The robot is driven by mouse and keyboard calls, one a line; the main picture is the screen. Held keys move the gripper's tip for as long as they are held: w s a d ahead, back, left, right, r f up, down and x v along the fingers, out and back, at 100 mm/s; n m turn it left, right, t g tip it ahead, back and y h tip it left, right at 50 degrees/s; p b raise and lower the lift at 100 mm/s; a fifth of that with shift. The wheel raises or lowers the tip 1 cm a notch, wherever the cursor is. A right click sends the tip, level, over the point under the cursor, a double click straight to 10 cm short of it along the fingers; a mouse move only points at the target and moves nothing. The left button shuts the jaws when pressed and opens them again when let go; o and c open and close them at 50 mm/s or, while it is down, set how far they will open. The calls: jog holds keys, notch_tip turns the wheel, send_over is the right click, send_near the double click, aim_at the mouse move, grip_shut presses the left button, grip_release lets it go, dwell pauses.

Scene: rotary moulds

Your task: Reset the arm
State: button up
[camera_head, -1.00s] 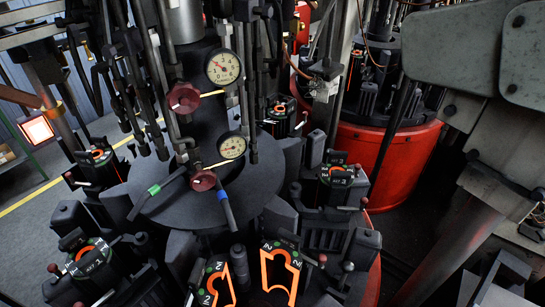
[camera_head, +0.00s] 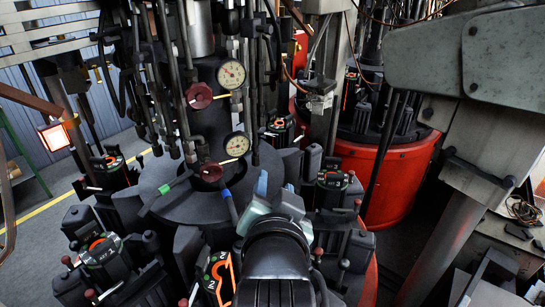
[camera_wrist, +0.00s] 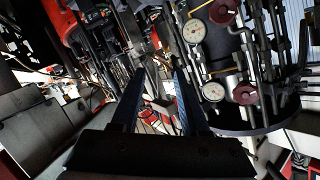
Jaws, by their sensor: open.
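My gripper (camera_head: 275,188) is in the lower middle of the head view, with its two blue fingers pointing away toward the machine. In the wrist view its fingers (camera_wrist: 157,82) stand apart with nothing between them. The rotary mould machine (camera_head: 205,205) has a round dark central plate with mould stations around it. My arm hides part of the front stations. One front mould with an orange outline (camera_head: 218,278) shows just left of my arm. Gauges and red knobs are on the central column beyond my gripper.
A red round machine base (camera_head: 385,180) stands behind on the right. A lit lamp panel (camera_head: 54,136) is at the left. Mould stations with levers (camera_head: 335,182) crowd both sides of my arm. Open floor (camera_head: 55,215) shows at the far left.

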notch_tip(320, 180, up, 14)
jog(key=n+t, duration=0.2)
jog(key=t, duration=0.3)
jog(key=s+r+n+t, duration=0.2)
jog(key=s+r+t, duration=0.1)
jog(key=s+r, duration=0.3)
jog(key=s+r+n+t+b, duration=0.1)
jog(key=s+r+t, duration=0.3)
jog(key=r, duration=0.7)
jog(key=shift+s+a+r+n+t, duration=0.25)
jog(key=shift+s+n, duration=0.25)
jog(key=shift+s, duration=0.6)
jog(key=shift+f, duration=0.1)
